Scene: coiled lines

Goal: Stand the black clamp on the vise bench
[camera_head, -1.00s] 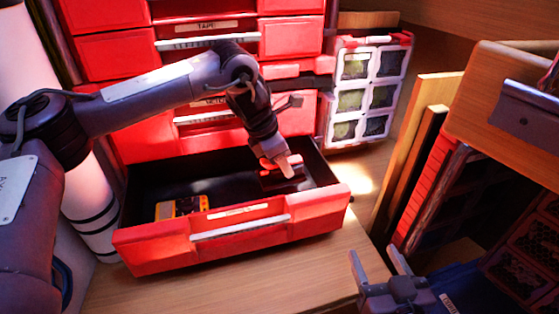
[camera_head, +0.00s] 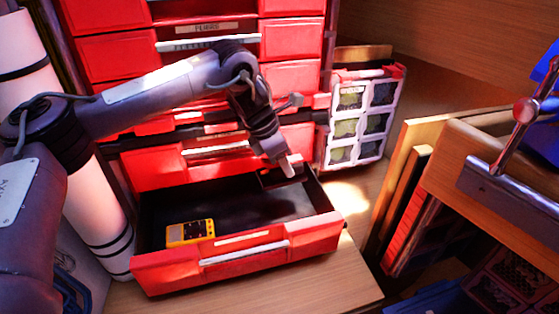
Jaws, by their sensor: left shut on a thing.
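My left gripper (camera_head: 288,170) points down into the open red drawer (camera_head: 300,238), at its back right part. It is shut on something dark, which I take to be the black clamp. The clamp is hard to make out against the dark drawer inside, and the gripper partly hides it. The wooden vise bench (camera_head: 450,170) stands at the right, with a grey metal vise (camera_head: 520,188) and its handle at the picture's right edge. My right gripper is not in view.
A yellow multimeter (camera_head: 190,232) lies in the drawer's front left. The red cabinet (camera_head: 200,60) rises behind it. A white-framed bin rack (camera_head: 362,115) stands to the right of the cabinet. Wooden boards (camera_head: 400,190) lean between rack and bench. The drawer's right wall is close to the gripper.

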